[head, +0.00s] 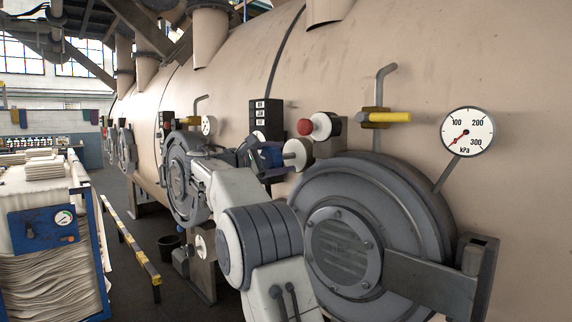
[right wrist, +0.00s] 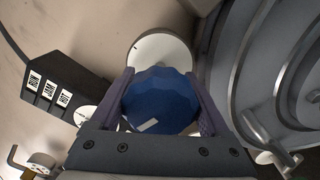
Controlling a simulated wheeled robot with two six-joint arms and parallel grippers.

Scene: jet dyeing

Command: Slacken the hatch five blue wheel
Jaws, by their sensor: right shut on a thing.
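The blue wheel (right wrist: 160,100) is faceted, with a small pale mark near its lower edge, and fills the middle of the right wrist view. My right gripper (head: 268,156) is shut on it, with one dark finger on each side of the wheel. A pale round disc (right wrist: 160,58) shows just behind the wheel; it also shows in the head view (head: 297,153). In the head view the wheel is mostly hidden by my gripper. The nearest grey round hatch (head: 343,250) stands right of my arm and looks shut. My left gripper is not in view.
A black label box (head: 266,116) and a red knob (head: 305,127) sit close above my gripper. A yellow-handled valve (head: 388,117) and a kPa gauge (head: 467,132) are further right. A blue-framed cloth trolley (head: 45,229) and a yellow-black rail (head: 131,240) stand left.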

